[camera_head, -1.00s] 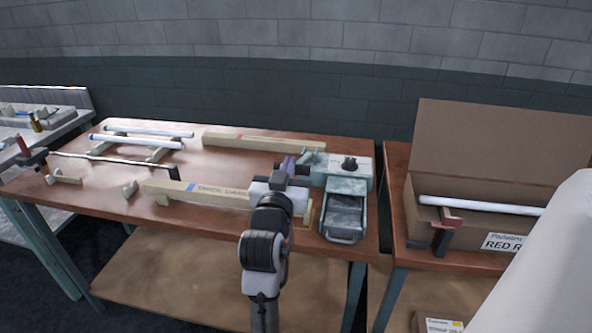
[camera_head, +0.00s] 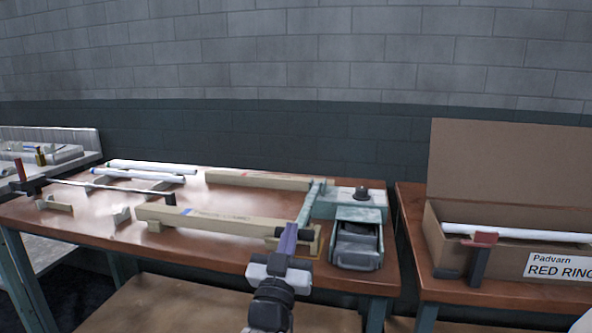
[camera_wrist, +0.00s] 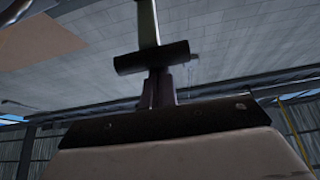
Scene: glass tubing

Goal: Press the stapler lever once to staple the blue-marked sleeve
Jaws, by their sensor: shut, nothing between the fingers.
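The stapler (camera_head: 348,205) is a teal and pale machine with a dark knob on top and an open-topped front part, at the table's right end. Its teal lever (camera_head: 310,203) ends in a dark crossbar (camera_head: 290,233); in the wrist view the crossbar (camera_wrist: 152,57) crosses the lever near the top centre. The blue-marked sleeve (camera_head: 222,224) is a long cardboard box lying at the front, its right end by the stapler and partly hidden. My gripper (camera_head: 289,232) is shut and empty, its purple fingers at the crossbar. Whether they touch it is unclear.
A red-marked sleeve (camera_head: 258,180) lies at the back. White tubes (camera_head: 150,167) rest on supports at the left, behind a long dark rod (camera_head: 110,189). A labelled carton (camera_head: 505,242) with a white tube stands on the right table, beyond a gap.

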